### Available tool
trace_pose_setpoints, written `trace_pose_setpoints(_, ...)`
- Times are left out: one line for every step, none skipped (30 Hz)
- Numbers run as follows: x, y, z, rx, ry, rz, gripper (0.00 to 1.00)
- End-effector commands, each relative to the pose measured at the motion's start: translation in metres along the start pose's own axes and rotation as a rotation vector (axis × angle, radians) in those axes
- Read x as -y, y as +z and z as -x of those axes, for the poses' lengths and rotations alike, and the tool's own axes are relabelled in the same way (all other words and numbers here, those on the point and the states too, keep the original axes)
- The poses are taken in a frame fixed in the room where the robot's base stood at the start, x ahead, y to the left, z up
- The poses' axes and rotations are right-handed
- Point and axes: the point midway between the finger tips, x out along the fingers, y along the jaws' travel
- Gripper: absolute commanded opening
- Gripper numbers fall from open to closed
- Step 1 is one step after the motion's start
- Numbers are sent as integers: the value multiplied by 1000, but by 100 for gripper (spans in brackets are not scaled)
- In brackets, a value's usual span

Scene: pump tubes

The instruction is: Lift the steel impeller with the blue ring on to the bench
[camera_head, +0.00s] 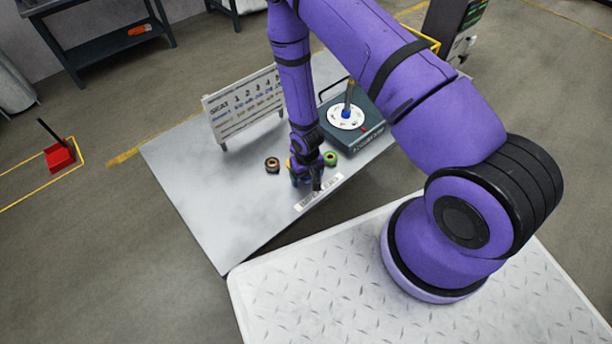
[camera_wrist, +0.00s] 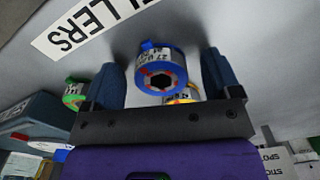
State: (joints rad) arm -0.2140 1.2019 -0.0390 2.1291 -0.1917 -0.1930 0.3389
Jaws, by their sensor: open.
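The steel impeller with the blue ring (camera_wrist: 160,72) is in the middle of the wrist view, its dark hexagonal bore facing the camera. It stands between the two spread fingers of my gripper (camera_wrist: 159,62), with a visible gap to each finger. My gripper is open. In the head view my gripper (camera_head: 308,182) is low over the front part of the grey bench (camera_head: 215,190) and mostly hides the impeller there. I cannot tell how far the fingertips are above the bench.
A yellow-ringed one (camera_wrist: 184,97) is close by the blue one. A seat sign (camera_head: 243,105) and a dark unit with a white disc (camera_head: 352,118) stand behind.

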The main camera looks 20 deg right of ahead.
Motion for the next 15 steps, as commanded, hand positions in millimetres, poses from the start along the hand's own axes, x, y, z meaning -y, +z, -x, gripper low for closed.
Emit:
trace_pose_setpoints(0, 0, 0, 0, 0, 0, 83)
trace_pose_setpoints(0, 0, 0, 0, 0, 0, 83)
trace_pose_setpoints(0, 0, 0, 0, 0, 0, 74)
trace_pose_setpoints(0, 0, 0, 0, 0, 0, 67)
trace_pose_setpoints(0, 0, 0, 0, 0, 0, 60)
trace_pose_setpoints(0, 0, 0, 0, 0, 0, 51)
trace_pose_setpoints(0, 0, 0, 0, 0, 0, 44)
trace_pose_setpoints(0, 0, 0, 0, 0, 0, 37)
trace_pose_setpoints(0, 0, 0, 0, 0, 0, 28)
trace_pose_setpoints(0, 0, 0, 0, 0, 0, 25)
trace_pose_setpoints(0, 0, 0, 0, 0, 0, 25)
trace_pose_setpoints(0, 0, 0, 0, 0, 0, 25)
trace_pose_setpoints(0, 0, 0, 0, 0, 0, 25)
trace_pose_setpoints(0, 0, 0, 0, 0, 0, 25)
trace_pose_setpoints(0, 0, 0, 0, 0, 0, 25)
